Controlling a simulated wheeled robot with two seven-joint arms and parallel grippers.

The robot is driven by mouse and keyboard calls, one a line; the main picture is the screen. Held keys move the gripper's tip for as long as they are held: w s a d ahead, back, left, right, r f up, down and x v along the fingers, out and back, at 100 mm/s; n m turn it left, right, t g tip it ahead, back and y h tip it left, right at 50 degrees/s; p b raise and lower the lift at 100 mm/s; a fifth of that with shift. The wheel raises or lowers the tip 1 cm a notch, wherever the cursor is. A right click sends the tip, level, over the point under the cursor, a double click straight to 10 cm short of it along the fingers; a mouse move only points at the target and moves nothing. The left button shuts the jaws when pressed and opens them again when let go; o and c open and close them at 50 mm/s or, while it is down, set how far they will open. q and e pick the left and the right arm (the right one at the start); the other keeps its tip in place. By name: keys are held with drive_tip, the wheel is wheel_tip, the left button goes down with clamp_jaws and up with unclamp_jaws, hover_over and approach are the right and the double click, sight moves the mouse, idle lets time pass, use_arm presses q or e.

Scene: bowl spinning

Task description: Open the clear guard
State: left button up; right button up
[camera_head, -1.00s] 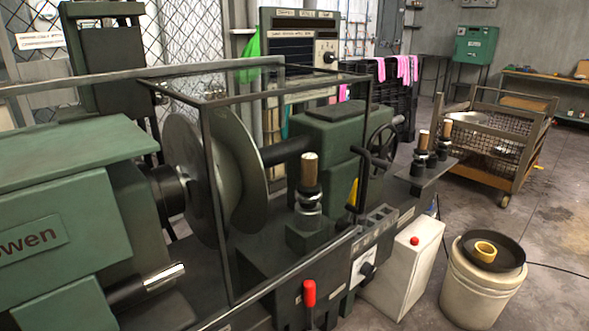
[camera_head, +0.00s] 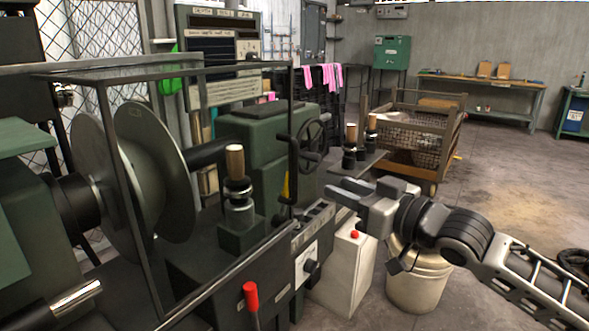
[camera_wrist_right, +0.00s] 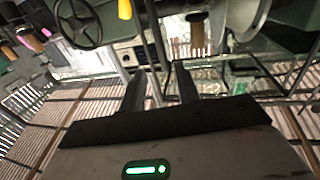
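The clear guard (camera_head: 122,170) is a see-through box with a dark frame. It stands closed over the lathe's disc and tool post. A dark bent handle (camera_head: 294,160) is on its right end. My right gripper (camera_head: 352,194) is to the right of this handle, apart from it and empty. In the right wrist view its two fingers (camera_wrist_right: 161,88) are spread with a gap between them. Dark bars cross beyond the fingertips there, but I cannot tell which are the guard's. My left gripper is not in view.
The green lathe's handwheel (camera_head: 314,142) is behind the handle. A red-knobbed lever (camera_head: 251,296) stands in front. A white box (camera_head: 342,270) and a pale bucket (camera_head: 418,285) are below my right arm. A mesh cart (camera_head: 425,140) is behind.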

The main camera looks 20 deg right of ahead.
sight(297, 170)
drive_tip(key=x, duration=1.3)
drive_tip(key=shift+w+p, duration=0.1)
drive_tip(key=shift+p, duration=0.2)
clamp_jaws()
